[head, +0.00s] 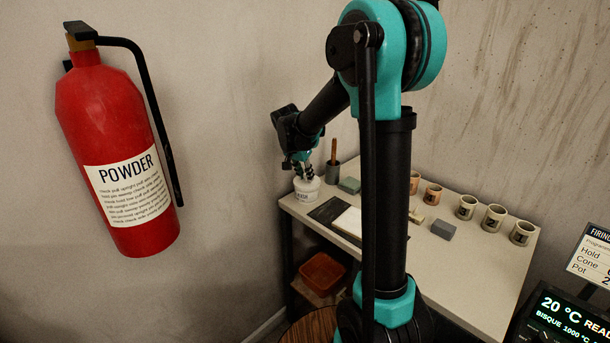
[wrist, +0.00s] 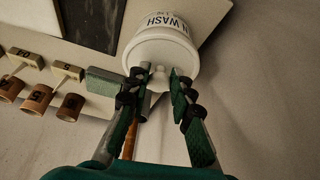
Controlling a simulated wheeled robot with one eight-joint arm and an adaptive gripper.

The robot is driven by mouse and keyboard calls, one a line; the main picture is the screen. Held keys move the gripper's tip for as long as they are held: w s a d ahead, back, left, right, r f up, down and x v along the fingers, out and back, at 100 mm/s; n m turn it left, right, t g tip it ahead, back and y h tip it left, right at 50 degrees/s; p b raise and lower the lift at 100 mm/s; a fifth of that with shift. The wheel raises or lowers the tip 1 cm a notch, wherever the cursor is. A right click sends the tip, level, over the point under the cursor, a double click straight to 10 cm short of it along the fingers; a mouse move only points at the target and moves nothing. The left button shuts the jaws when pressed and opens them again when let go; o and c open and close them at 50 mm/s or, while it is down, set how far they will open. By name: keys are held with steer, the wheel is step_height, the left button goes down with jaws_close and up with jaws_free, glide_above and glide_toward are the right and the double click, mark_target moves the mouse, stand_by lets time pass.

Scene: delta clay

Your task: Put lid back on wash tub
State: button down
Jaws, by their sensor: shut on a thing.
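The white wash tub (head: 307,192) stands at the left corner of the table, its dark lettering partly visible. In the wrist view the tub (wrist: 166,20) shows the word WASH. The white lid (wrist: 178,56) is over the tub's mouth, its small knob towards me. I cannot tell whether it is fully seated or a little above the rim. My gripper (wrist: 160,84) has its fingers on either side of the knob and is shut on the lid. In the head view my gripper (head: 303,170) is directly above the tub, pointing down.
Close by stand a dark pot with a wooden-handled tool (head: 333,171) and a green block (head: 349,185). A dark board with a white slab (head: 347,222) lies in front. Several numbered cups (head: 494,217) and a grey block (head: 443,230) are farther right. The wall is close behind.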

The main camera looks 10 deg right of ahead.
stand_by(0.3)
steer(key=c, duration=1.3)
jaws_free()
steer(key=shift+o, duration=0.4)
steer(key=o, duration=0.5)
steer(key=shift+c, duration=0.2)
steer(key=shift+r, duration=3.5)
